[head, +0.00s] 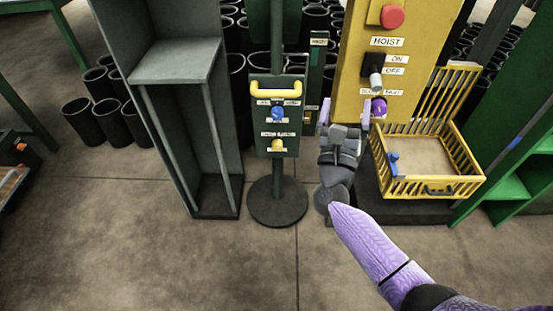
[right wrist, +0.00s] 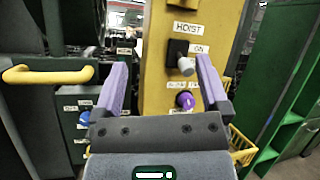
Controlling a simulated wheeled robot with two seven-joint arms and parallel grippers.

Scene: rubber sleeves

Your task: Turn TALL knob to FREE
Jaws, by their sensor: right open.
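A yellow panel (head: 353,70) carries a black switch (head: 376,62) with a pale lever under the label HOIST, with ON and OFF beside it. Below it is a purple knob (head: 378,107), also in the right wrist view (right wrist: 185,101). A green box on a post (head: 262,140) has a blue knob (head: 278,113) and a yellow knob (head: 275,145). Their small labels are unclear; I cannot tell which knob is TALL or where FREE is marked. My right gripper (head: 344,112) is open and empty in front of the yellow panel, its purple fingers apart. My left gripper is out of view.
A red button (head: 392,17) tops the yellow panel. A yellow handle (head: 276,90) juts from the green box. A yellow wire basket (head: 432,188) stands right, near green shelving (head: 515,170). A grey open cabinet (head: 172,60) stands left. The floor in front is clear.

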